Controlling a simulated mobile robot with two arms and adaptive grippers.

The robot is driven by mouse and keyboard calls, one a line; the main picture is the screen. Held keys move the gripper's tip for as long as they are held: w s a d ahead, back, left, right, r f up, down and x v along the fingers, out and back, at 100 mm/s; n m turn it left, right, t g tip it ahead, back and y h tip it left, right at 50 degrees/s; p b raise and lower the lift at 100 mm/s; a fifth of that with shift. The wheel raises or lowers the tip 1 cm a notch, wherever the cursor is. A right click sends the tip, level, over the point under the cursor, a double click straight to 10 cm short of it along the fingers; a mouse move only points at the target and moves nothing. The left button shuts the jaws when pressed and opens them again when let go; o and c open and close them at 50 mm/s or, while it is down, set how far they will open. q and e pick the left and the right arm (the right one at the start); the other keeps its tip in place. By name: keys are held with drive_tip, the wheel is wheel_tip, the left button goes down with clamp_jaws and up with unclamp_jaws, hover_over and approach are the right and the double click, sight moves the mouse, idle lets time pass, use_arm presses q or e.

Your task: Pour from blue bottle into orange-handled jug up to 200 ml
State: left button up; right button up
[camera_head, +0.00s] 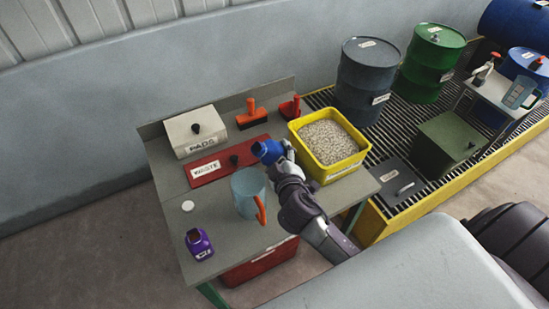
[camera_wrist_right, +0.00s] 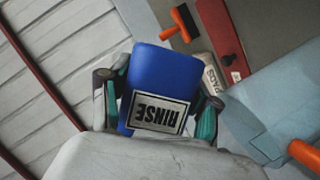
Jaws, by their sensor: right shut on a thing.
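The blue bottle (camera_head: 267,151) is in my right gripper (camera_head: 284,160), which is shut around it. It is held above the bench, tilted over, its neck end toward the left in the head view. In the right wrist view the bottle (camera_wrist_right: 165,78) sits between the two fingers and its label reads RINSE. The translucent blue jug (camera_head: 246,190) stands upright on the bench, just below and left of the bottle in the head view. Its orange handle (camera_head: 261,209) points to the front. No stream or liquid level can be made out. My left gripper is not in view.
A purple bottle (camera_head: 199,244) and a white disc (camera_head: 188,206) lie left of the jug. Behind are a red WASTE lid (camera_head: 215,172), a PADS box (camera_head: 190,137), an orange brush (camera_head: 252,116) and a yellow granule tub (camera_head: 349,171). Drums (camera_head: 369,75) stand on the grating.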

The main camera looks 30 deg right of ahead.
drive_tip(key=n+b, duration=0.1)
drive_tip(key=n+h, duration=0.1)
drive_tip(key=d+n+t+b, duration=0.1)
drive_tip(key=shift+d+f+h+b, duration=0.1)
drive_tip(key=shift+f+h+b, duration=0.15)
drive_tip(key=shift+h+b, duration=0.05)
drive_tip(key=shift+r, duration=0.15)
drive_tip(key=shift+f+n+t+h+b, duration=0.2)
drive_tip(key=shift+n+t+h+b, duration=0.1)
drive_tip(key=shift+n+b, duration=0.55)
drive_tip(key=shift+f+n+t+h+b, duration=0.2)
drive_tip(key=shift+n+h+b, duration=0.1)
drive_tip(key=shift+n+b, duration=0.5)
idle(3.3)
drive_tip(key=shift+r+n+t, duration=0.3)
drive_tip(key=shift+r+n, duration=0.1)
drive_tip(key=shift+n, duration=0.45)
idle(0.4)
drive_tip(key=shift+f+b, duration=0.1)
drive_tip(key=shift+b, duration=0.2)
